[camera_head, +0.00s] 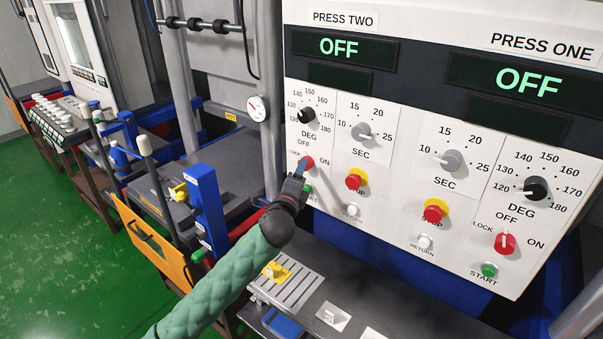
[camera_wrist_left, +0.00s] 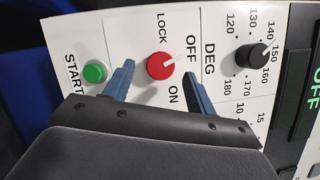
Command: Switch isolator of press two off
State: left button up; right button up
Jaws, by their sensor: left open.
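The red isolator knob of press two (camera_head: 309,162) is on the white panel, partly hidden by my left gripper (camera_head: 301,170). In the left wrist view the knob (camera_wrist_left: 160,66) shows between LOCK, OFF and ON labels. Its pale pointer appears turned toward the OFF side. My left gripper (camera_wrist_left: 159,76) is open, with one blue finger on each side of the knob. I cannot tell whether a finger touches it. The press two display (camera_head: 340,46) reads OFF. My right gripper is not in view.
A green start button (camera_wrist_left: 95,72) sits close beside one finger. The black DEG dial (camera_head: 307,115) is just above the isolator. A red and yellow stop button (camera_head: 355,179) is to the right. Press one's own isolator (camera_head: 505,243) is farther right on the panel.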

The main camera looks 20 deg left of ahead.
pick_arm(q)
jog(key=shift+s+f+b, duration=0.15)
jog(key=shift+s+b, duration=0.2)
jog(key=shift+s, duration=0.65)
jog(key=shift+s+f+b, duration=0.1)
jog(key=shift+s+b, duration=0.2)
jog(key=shift+s, duration=0.7)
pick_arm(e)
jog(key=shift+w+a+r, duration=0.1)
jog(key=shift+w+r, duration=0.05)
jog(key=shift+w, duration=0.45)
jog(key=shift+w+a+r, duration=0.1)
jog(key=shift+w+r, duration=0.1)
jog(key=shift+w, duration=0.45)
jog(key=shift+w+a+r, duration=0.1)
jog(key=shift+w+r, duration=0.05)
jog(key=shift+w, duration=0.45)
